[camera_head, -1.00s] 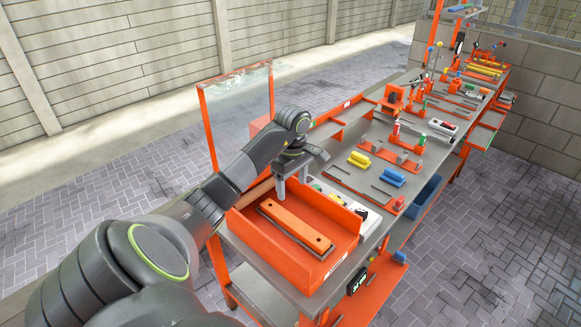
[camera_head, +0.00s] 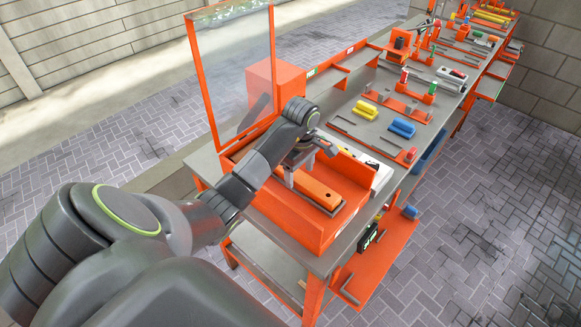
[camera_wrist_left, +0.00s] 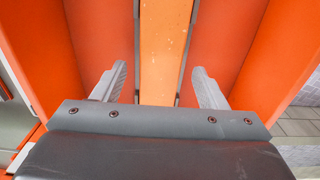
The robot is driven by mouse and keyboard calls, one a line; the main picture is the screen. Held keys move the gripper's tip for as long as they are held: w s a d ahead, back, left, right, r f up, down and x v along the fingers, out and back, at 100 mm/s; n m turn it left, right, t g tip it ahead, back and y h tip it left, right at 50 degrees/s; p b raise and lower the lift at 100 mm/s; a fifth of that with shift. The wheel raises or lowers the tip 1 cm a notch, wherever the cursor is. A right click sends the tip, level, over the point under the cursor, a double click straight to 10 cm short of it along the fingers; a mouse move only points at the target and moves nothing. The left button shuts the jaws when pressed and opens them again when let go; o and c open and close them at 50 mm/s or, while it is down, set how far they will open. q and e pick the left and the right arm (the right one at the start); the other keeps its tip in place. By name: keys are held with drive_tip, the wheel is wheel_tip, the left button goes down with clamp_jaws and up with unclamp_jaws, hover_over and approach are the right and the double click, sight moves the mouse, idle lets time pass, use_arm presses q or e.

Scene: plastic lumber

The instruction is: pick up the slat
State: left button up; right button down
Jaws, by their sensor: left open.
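The slat (camera_head: 318,190) is a flat orange bar with dark holes, lying over a grey strip in an open orange tray (camera_head: 290,222) on the workbench. In the left wrist view the slat (camera_wrist_left: 163,50) runs lengthwise between the two fingers, with dark edges along both sides. My left gripper (camera_head: 290,178) is above the far left end of the slat. In the left wrist view my left gripper (camera_wrist_left: 160,85) is open, one finger on each side of the slat with a gap to each. My right gripper is not in view.
A clear panel in an orange frame (camera_head: 236,75) stands behind the tray. An orange box (camera_head: 275,85) is beside it. Yellow (camera_head: 366,110) and blue (camera_head: 402,128) pieces lie further along the bench. The tray walls stand close around the gripper.

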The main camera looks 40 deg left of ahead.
use_arm(q)
drive_tip(key=shift+w+a+f, duration=0.1)
drive_tip(key=shift+a+f, duration=0.05)
drive_tip(key=shift+f, duration=0.45)
drive_tip(key=shift+w+a+f, duration=0.1)
drive_tip(key=shift+a+f, duration=0.05)
drive_tip(key=shift+f, duration=0.4)
drive_tip(key=shift+s+d+r, duration=0.25)
drive_tip(key=shift+r, duration=0.05)
drive_tip(key=shift+c, duration=0.5)
drive_tip(key=shift+d, duration=0.1)
drive_tip(key=shift+c, duration=1.2)
drive_tip(key=c, duration=1.1)
